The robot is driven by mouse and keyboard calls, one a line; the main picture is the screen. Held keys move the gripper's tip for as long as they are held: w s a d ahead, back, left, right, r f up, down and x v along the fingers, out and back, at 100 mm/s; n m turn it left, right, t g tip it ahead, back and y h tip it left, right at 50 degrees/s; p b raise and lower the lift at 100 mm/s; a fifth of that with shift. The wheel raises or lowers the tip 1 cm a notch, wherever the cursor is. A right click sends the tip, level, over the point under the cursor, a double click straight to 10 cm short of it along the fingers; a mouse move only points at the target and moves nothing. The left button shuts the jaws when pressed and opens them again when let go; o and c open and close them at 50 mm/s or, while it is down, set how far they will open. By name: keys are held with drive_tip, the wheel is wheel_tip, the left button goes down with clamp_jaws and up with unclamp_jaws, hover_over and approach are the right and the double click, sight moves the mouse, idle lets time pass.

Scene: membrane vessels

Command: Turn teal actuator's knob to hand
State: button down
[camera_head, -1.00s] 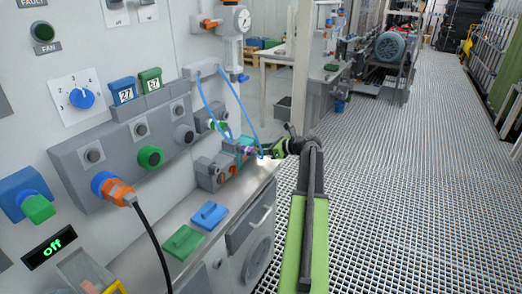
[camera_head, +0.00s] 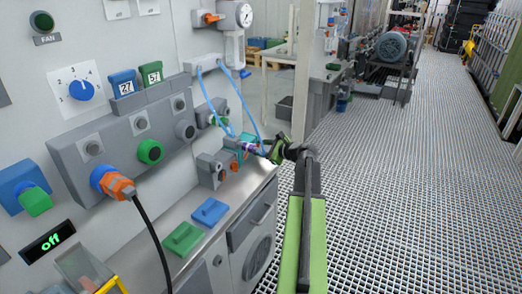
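The teal actuator (camera_head: 246,138) is a small block at the far end of the steel bench, beside grey blocks with orange parts. It is partly hidden by my gripper and by blue hoses. A small purple part (camera_head: 251,148), perhaps its knob, shows between the actuator and my gripper. My gripper (camera_head: 261,150) is at the end of my green and dark arm, right up against the purple part. It is too small and too covered to tell whether the fingers touch or close on it. The knob's setting cannot be read.
A grey actuator block (camera_head: 212,169) stands just left of the teal one. Blue hoses (camera_head: 252,112) loop down from a grey manifold (camera_head: 203,64). Blue (camera_head: 209,212) and green (camera_head: 184,238) plates lie on the bench. The grating floor (camera_head: 400,200) to the right is clear.

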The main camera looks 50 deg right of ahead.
drive_tip(key=n, duration=0.1)
drive_tip(key=b, duration=0.1)
drive_tip(key=n+t+h+b, duration=0.1)
drive_tip(key=shift+s+a+f+n, duration=0.1)
drive_tip(key=shift+a+f+n, duration=0.15)
drive_tip(key=shift+f+n, duration=0.1)
drive_tip(key=shift+n+h+b, duration=0.3)
drive_tip(key=shift+n+b, duration=0.15)
drive_tip(key=c, duration=0.9)
unclamp_jaws()
drive_tip(key=shift+t, duration=0.3)
drive_tip(key=shift+r, duration=0.1)
drive_tip(key=p+v, duration=0.3)
drive_tip(key=v, duration=1.4)
drive_tip(key=shift+s+a+r, duration=0.1)
drive_tip(key=shift+s, duration=0.1)
